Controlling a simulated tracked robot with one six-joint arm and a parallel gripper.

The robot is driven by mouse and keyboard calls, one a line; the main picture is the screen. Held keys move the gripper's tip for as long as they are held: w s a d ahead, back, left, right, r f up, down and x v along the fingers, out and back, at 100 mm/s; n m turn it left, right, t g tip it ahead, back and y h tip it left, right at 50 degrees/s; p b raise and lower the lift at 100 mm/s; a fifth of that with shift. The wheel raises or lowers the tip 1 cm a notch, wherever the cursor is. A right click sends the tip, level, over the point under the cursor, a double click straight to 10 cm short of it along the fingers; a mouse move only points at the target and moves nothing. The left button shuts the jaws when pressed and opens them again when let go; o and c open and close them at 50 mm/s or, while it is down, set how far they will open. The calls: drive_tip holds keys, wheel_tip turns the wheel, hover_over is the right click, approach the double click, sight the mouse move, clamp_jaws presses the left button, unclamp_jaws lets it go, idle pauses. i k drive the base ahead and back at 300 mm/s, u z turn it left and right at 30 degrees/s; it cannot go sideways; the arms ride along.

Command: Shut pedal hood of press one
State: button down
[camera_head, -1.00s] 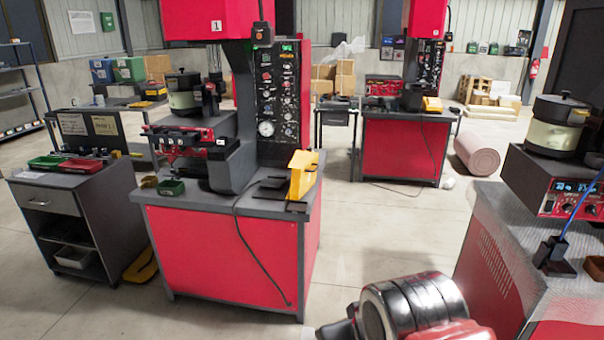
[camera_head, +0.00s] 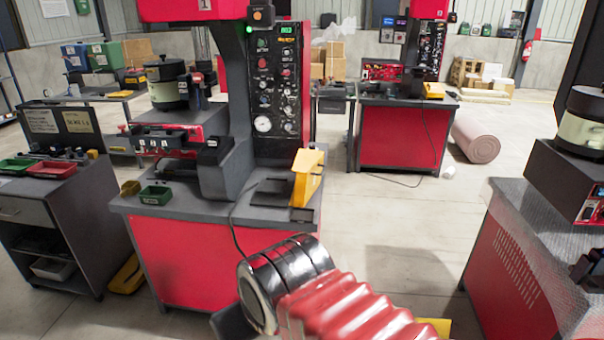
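Press one (camera_head: 275,90) stands on a red bench with a grey top, left of centre. A yellow hood (camera_head: 307,178) stands upright at the bench top's right front corner. A flat dark plate (camera_head: 268,190) lies uncovered to its left, so the hood looks raised. A black cable runs from this area. My arm, with a black and silver joint and red ribbed sleeve, reaches in at the bottom, in front of the bench and apart from the hood. My gripper's fingers do not show.
A green tray (camera_head: 156,195) sits on the bench's left front corner. A grey cabinet (camera_head: 60,220) stands left of the bench. Another red bench (camera_head: 400,140) is behind, with a pink roll (camera_head: 475,138) beside it. A red machine (camera_head: 510,260) stands at right. Open floor lies between.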

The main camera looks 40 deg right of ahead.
sight(308, 164)
drive_tip(key=z, duration=0.1)
drive_tip(key=i, duration=0.9)
drive_tip(key=z, duration=0.55)
drive_tip(key=i, duration=0.55)
drive_tip(key=z, duration=0.35)
